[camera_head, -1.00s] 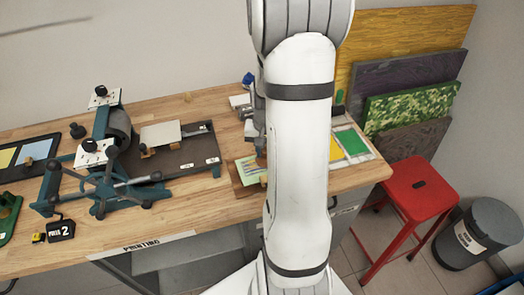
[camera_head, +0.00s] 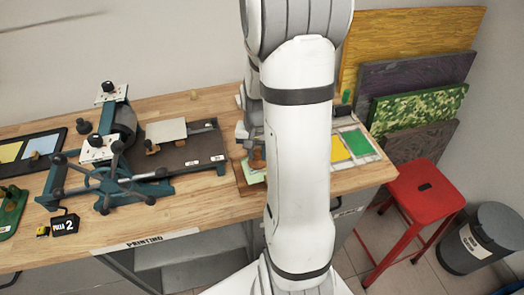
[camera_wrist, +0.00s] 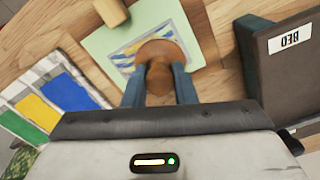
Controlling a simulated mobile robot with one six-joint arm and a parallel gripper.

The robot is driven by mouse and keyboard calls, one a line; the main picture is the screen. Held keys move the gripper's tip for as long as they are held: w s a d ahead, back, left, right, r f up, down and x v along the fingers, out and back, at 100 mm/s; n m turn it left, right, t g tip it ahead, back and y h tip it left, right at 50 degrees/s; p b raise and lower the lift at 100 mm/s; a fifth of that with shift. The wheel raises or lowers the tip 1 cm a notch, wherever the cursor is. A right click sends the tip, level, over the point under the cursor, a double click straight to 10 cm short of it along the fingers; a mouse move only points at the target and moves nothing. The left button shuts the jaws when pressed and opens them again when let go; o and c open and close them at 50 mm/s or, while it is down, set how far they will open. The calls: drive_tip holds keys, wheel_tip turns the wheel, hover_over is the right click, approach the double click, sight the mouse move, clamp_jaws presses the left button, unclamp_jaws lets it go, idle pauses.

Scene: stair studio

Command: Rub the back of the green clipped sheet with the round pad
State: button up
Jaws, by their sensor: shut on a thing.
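The pale green sheet (camera_wrist: 100,43) lies on a wooden board in the wrist view, with a blue, yellow and grey striped picture on its visible face. A wooden block (camera_wrist: 112,12), perhaps the clip, is at its edge. The round wooden pad (camera_wrist: 160,50) is over the sheet's picture, covering part of it. My gripper (camera_wrist: 158,80) is shut on the pad's knob. I cannot tell whether the pad touches the sheet. In the head view the sheet (camera_head: 249,175) and pad (camera_head: 257,160) show just left of my arm, which hides much of them.
A press (camera_head: 118,150) with a spoked wheel and a dark bed stands to the left; the bed's corner (camera_wrist: 285,60) is near the pad in the wrist view. A tray of coloured panels (camera_head: 352,143) lies to the right. A red stool (camera_head: 425,190) stands off the bench.

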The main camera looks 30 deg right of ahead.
drive_tip(key=shift+a, duration=0.2)
drive_tip(key=shift+w+a, duration=0.25)
drive_tip(key=shift+a, duration=0.55)
drive_tip(key=shift+s+d, duration=0.2)
drive_tip(key=shift+d, duration=0.45)
drive_tip(key=shift+s+d, duration=0.2)
drive_tip(key=shift+d, duration=0.4)
drive_tip(key=shift+s+d+r, duration=0.1)
drive_tip(key=shift+s+d, duration=0.1)
drive_tip(key=shift+d, duration=0.65)
drive_tip(key=shift+s+d, duration=0.15)
drive_tip(key=shift+d, duration=0.7)
drive_tip(key=shift+s+a+b, duration=0.15)
drive_tip(key=shift+s+b, duration=0.25)
drive_tip(key=shift+s, duration=0.15)
drive_tip(key=shift+w+a+f, duration=0.1)
drive_tip(key=shift+a+f, duration=0.05)
drive_tip(key=shift+a, duration=0.4)
drive_tip(key=shift+w+a+f, duration=0.1)
drive_tip(key=shift+a, duration=0.45)
drive_tip(key=shift+w+a+r, duration=0.1)
drive_tip(key=shift+w+a, duration=0.15)
drive_tip(key=shift+a, duration=0.7)
drive_tip(key=shift+w+a+r, duration=0.1)
drive_tip(key=shift+w+a, duration=0.15)
drive_tip(key=shift+a, duration=0.65)
drive_tip(key=shift+d, duration=0.15)
